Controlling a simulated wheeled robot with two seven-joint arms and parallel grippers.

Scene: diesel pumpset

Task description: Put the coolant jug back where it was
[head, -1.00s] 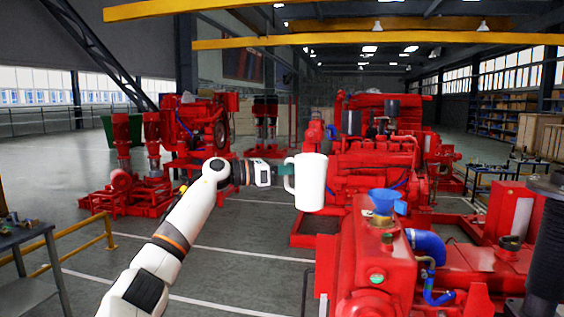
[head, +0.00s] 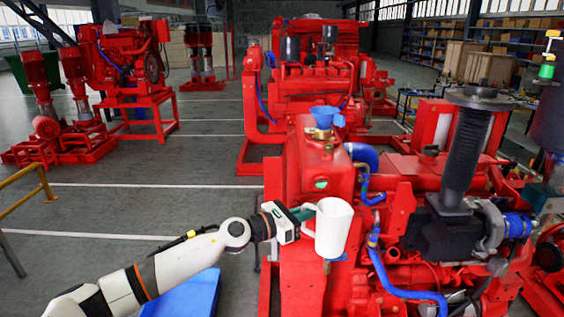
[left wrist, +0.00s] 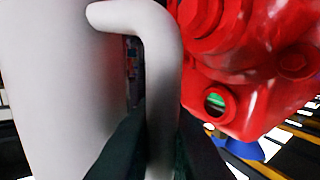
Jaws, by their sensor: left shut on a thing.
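The white coolant jug (head: 334,232) is held upright in front of the red tank end of the near pumpset (head: 318,180). My left gripper (head: 304,213) is shut on the jug's handle, on the jug's left side. In the left wrist view the pale jug body (left wrist: 55,90) fills the left side, and its handle passes between my dark fingers (left wrist: 160,145). The jug's underside and what lies directly below it are hard to make out. My right gripper is not in view.
A blue funnel (head: 324,118) sits on top of the red tank. Blue hoses and a black ribbed column (head: 466,150) stand to the right. A blue flat surface (head: 190,298) lies low beneath my left arm. Open floor spreads to the left.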

